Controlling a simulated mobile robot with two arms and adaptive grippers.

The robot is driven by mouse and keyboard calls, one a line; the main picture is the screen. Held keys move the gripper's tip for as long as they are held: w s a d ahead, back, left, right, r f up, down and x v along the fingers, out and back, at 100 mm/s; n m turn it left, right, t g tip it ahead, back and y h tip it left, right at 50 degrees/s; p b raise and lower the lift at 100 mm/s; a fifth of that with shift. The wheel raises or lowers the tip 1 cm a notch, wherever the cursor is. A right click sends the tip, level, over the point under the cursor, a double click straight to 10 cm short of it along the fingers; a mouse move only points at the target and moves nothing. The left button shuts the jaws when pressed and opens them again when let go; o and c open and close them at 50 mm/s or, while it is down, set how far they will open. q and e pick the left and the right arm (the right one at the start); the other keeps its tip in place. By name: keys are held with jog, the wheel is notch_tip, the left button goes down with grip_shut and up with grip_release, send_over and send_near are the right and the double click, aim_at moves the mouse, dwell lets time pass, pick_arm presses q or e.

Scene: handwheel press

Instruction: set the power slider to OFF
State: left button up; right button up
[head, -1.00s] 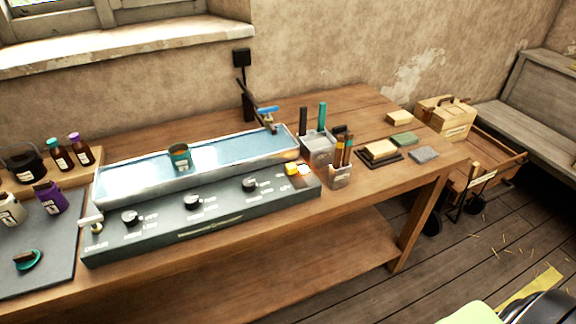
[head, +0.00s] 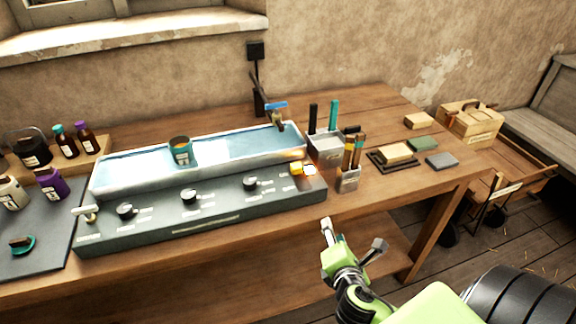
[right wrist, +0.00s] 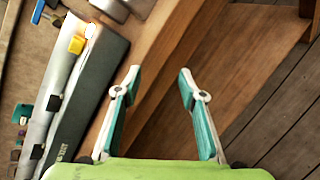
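The dark grey control panel (head: 215,222) runs along the front of the metal trough on the workbench. At its right end is a yellow block (head: 296,168), probably the power slider, with a bright glowing spot beside it. The block also shows in the right wrist view (right wrist: 76,44), at the upper left. Its OFF marking is too small to read. My right gripper (head: 353,233) is open and empty, in front of the bench edge, below and right of the yellow block. Both fingers show apart in the right wrist view (right wrist: 159,75). My left gripper is out of view.
The panel has several black knobs (head: 190,196) and a pale handle (head: 86,213) at its left. The trough (head: 228,150) holds a teal-labelled jar (head: 181,152). A small tool holder (head: 347,182) stands just right of the panel. Space before the bench is open.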

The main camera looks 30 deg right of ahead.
jog(key=r+n, duration=0.1)
jog(key=w+r+n+t, duration=0.1)
jog(key=r, duration=0.1)
jog(key=w+r+n+t, duration=0.1)
jog(key=r+n, duration=0.1)
jog(key=shift+w, duration=0.1)
jog(key=n+t+y, duration=0.3)
jog(key=n+t, duration=0.1)
jog(key=n, duration=0.6)
send_near(298, 169)
jog(key=p+x, duration=0.2)
jog(key=x, duration=0.9)
jog(key=shift+w, duration=0.25)
jog(key=shift+c, duration=0.5)
grip_shut()
